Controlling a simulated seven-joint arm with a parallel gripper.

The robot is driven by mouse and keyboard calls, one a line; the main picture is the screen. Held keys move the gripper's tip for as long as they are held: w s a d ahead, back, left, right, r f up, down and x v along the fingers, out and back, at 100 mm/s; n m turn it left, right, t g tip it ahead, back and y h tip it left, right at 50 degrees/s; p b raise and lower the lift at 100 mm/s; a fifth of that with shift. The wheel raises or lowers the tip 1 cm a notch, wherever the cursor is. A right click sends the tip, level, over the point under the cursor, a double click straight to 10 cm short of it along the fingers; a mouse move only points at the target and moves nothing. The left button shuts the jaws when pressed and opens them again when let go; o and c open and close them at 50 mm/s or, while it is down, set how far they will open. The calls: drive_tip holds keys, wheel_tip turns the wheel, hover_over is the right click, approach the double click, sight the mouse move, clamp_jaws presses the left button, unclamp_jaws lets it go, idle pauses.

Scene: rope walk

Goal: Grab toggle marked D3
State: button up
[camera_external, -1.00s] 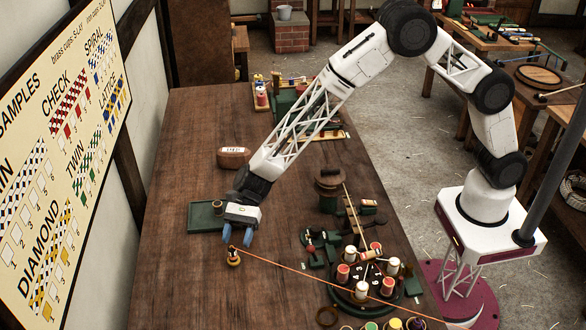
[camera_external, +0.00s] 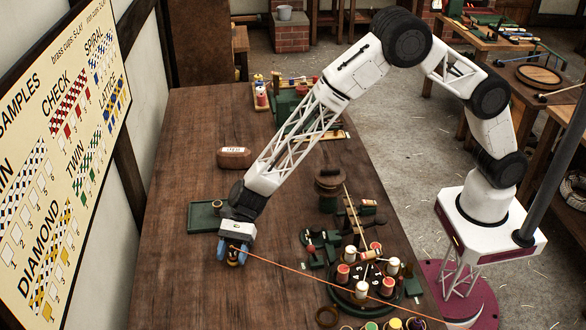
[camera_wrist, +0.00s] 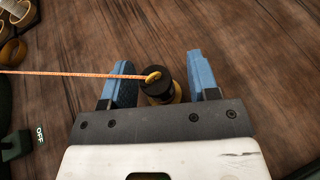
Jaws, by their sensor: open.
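A small black-topped piece with a brass ring and brass-coloured base (camera_wrist: 157,85) stands on the bench between my fingers, and an orange cord (camera_wrist: 75,73) runs from its ring to the left. I cannot read any D3 mark on it. In the external view this piece (camera_external: 232,262) shows partly between my blue fingertips. My gripper (camera_external: 233,255) is open and low around it, pointing down. In the wrist view my gripper (camera_wrist: 166,72) has a finger on each side of the piece, with a wider gap visible at the right finger.
The orange cord (camera_external: 300,268) stretches right, past a round dark stand (camera_external: 345,297) with several bobbins. Bare bench (camera_external: 175,280) lies to the front left.

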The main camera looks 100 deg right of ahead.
drive_tip(key=shift+w+a+f, duration=0.2)
drive_tip(key=shift+a+f, duration=0.05)
drive_tip(key=shift+a, duration=0.35)
drive_tip(key=shift+c, duration=0.3)
drive_tip(key=c, duration=1)
